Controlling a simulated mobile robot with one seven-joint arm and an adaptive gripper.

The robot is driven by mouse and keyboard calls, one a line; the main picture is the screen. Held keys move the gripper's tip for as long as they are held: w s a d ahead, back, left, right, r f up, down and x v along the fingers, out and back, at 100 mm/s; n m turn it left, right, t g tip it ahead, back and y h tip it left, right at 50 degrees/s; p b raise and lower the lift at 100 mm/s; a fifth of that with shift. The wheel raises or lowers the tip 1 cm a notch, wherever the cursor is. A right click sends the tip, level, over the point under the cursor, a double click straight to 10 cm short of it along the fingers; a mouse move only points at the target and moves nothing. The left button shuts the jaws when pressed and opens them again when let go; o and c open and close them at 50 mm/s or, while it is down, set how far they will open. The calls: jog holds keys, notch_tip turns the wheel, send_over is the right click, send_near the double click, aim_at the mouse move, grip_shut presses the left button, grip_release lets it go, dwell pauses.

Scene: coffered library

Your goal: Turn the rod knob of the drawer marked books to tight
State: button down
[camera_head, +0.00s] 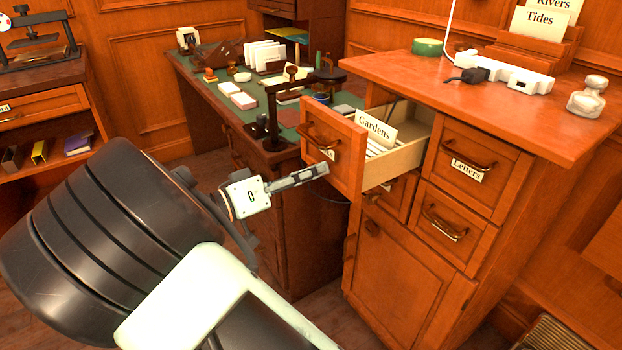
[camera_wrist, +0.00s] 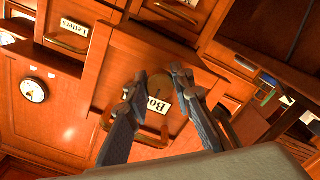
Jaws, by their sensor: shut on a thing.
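The drawer marked books (camera_head: 345,150) is pulled open at the left of the cabinet. Its front carries a curved handle and a white label, partly hidden in the head view. In the wrist view the label (camera_wrist: 158,105) shows upside down, with only "Bo" readable between my fingers. The rod knob (camera_wrist: 160,85) looks like a round brown disc between my fingertips, in front of the drawer. My gripper (camera_head: 322,170) is at the lower drawer front, and in the wrist view (camera_wrist: 157,82) its fingertips are on both sides of the knob, shut on it. No tight mark is readable.
A "Gardens" card (camera_head: 374,128) stands in the open drawer. The Letters drawer (camera_head: 470,160) is closed to the right. A desk with a dark stand (camera_head: 272,115) lies behind my gripper.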

jog(key=shift+r, duration=0.1)
dwell(0.5)
jog(key=c, duration=1.7)
grip_release()
jog(key=shift+o, duration=0.2)
jog(key=shift+a, duration=0.1)
jog(key=v, duration=1.2)
